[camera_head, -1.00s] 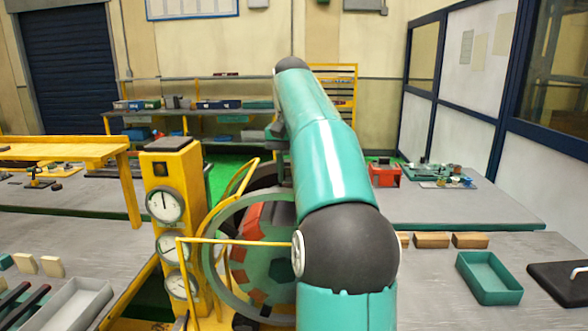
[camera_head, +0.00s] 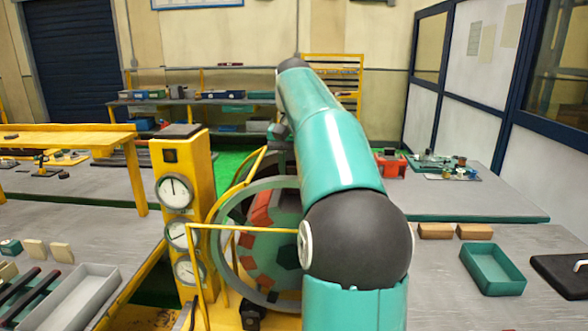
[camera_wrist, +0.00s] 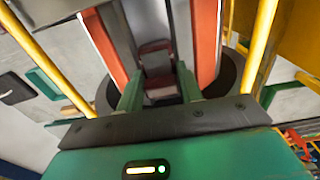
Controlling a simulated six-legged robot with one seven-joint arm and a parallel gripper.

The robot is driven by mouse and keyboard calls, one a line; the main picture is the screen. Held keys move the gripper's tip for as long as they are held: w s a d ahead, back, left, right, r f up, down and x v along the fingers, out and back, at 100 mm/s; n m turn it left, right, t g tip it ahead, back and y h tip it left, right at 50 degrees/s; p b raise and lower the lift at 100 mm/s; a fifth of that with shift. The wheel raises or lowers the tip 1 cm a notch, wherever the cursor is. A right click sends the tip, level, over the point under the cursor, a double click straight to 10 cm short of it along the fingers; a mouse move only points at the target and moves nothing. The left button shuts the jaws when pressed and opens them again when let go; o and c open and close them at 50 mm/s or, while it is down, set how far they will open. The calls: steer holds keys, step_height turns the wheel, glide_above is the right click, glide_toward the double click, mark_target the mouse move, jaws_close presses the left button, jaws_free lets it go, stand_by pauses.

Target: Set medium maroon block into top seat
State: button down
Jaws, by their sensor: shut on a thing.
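In the wrist view my gripper (camera_wrist: 158,82) has its two green fingers closed on a maroon block (camera_wrist: 157,58), with grey parts around it. Long orange-red and grey bars (camera_wrist: 204,42) stand on both sides of the block. I cannot tell if the block touches them. In the head view a round stator (camera_head: 262,240) with red, teal and dark segments inside a grey-green ring stands behind my arm. My arm hides its right part and my gripper there. The top seat cannot be made out clearly.
A teal tray (camera_head: 492,272), wooden blocks (camera_head: 436,231) and a black case (camera_head: 562,275) lie on the right bench. A grey tray (camera_head: 85,298) lies at left.

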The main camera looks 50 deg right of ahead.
steer(key=shift+d+f, duration=0.1)
steer(key=shift+f, duration=0.15)
stand_by(0.5)
steer(key=c, duration=0.9)
jaws_free()
steer(key=shift+o, duration=0.2)
steer(key=shift+r, duration=0.1)
